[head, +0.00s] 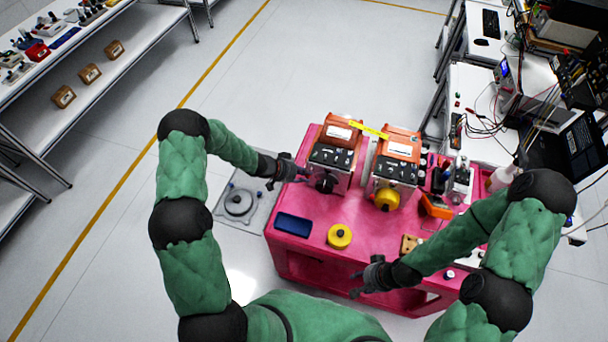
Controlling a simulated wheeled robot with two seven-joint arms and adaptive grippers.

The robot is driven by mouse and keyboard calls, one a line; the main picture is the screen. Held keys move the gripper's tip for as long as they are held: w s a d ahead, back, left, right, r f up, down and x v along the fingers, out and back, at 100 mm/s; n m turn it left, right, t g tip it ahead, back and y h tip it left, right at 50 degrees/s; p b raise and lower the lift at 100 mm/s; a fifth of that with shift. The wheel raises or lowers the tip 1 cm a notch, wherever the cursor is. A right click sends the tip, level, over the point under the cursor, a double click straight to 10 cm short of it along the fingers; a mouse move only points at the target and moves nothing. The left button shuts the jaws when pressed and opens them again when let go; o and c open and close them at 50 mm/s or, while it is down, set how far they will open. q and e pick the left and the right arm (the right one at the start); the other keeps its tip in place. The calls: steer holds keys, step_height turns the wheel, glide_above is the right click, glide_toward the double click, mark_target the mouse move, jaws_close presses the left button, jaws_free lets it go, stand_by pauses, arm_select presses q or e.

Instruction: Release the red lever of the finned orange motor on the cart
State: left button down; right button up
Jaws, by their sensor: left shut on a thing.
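Two orange motors with dark front panels stand side by side on the pink cart (300,246): a left one (337,133) and a right one (402,149) with a yellow round part (387,199) at its front. Fins are too small to make out. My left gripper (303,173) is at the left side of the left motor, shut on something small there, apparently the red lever. The fingers hide it, and I see no clear red lever. My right gripper (358,284) is open and empty over the cart's front edge.
A blue tray (293,225) and a yellow round part (339,236) lie on the cart's front left. An orange tool (436,206) and small parts crowd its right side. A grey plate with a disc (239,203) is left of the cart. Shelves (110,65) stand far left, and a cluttered bench (485,95) right.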

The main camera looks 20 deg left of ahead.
arm_select(q)
steer(key=c, duration=1.1)
jaws_free()
steer(key=shift+c, duration=0.2)
steer(key=v, duration=1.2)
steer(key=s+d+f+n, duration=0.3)
steer(key=d+f, duration=0.1)
steer(key=d, duration=0.2)
steer(key=s+d+f+n+g+y, duration=0.1)
steer(key=s+d+f+n+g, duration=0.15)
steer(key=s, duration=0.55)
steer(key=s+d+f+n+g+y, duration=0.15)
steer(key=s+f, duration=0.25)
steer(key=s, duration=0.4)
steer(key=s+d+f+n+g+y, duration=0.1)
steer(key=s+d+f+g, duration=0.2)
steer(key=s, duration=0.5)
step_height(320, 180, down, 27)
steer(key=w+d+t+b, duration=0.1)
steer(key=d+b, duration=0.1)
steer(key=b, duration=2.6)
steer(key=shift+w+m+t, duration=0.4)
